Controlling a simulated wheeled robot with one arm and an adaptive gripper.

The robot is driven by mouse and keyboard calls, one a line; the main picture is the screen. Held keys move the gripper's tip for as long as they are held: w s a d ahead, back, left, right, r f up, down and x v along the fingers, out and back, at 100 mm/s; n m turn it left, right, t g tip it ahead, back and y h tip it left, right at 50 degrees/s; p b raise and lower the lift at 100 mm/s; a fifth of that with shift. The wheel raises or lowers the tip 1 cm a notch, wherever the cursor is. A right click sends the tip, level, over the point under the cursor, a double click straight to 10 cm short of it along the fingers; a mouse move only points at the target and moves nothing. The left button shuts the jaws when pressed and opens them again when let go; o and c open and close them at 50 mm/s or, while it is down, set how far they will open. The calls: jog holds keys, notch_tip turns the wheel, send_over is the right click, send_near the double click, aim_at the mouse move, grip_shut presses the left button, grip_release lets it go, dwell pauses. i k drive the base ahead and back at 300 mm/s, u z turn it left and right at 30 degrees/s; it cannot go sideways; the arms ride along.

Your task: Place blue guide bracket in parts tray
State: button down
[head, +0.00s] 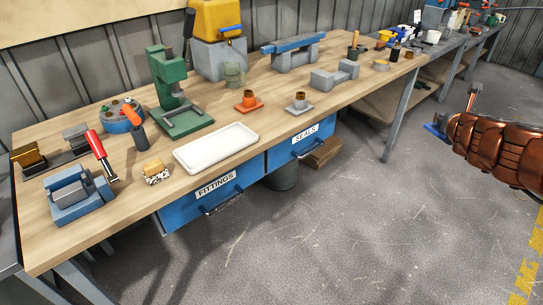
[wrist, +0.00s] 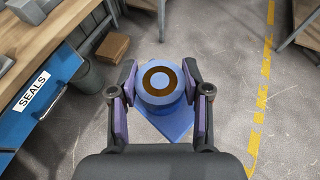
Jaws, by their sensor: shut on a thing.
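The blue guide bracket (wrist: 162,98) is between the fingers of my gripper (wrist: 159,84) in the wrist view. It has a round boss with a brown-rimmed ring on top and a flat square base below. My gripper is shut on it and holds it above the open floor. In the head view part of the bracket (head: 435,131) shows as a small blue piece at the right, beside the end of my arm, well apart from the bench. The white parts tray (head: 216,148) lies empty on the bench near its front edge, far left of my gripper.
The wooden bench (head: 330,105) carries an orange fitting (head: 249,100), a grey fitting (head: 299,102), a green press (head: 172,95) and a blue-grey vise (head: 78,195). Blue drawers (head: 213,198) hang under its front edge. A wooden block (head: 322,152) is below. Floor between is clear.

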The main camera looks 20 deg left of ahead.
aim_at(201, 155)
jog(key=k, duration=1)
jog(key=u, duration=1.75)
jog(key=i, duration=0.55)
jog(key=z, duration=0.05)
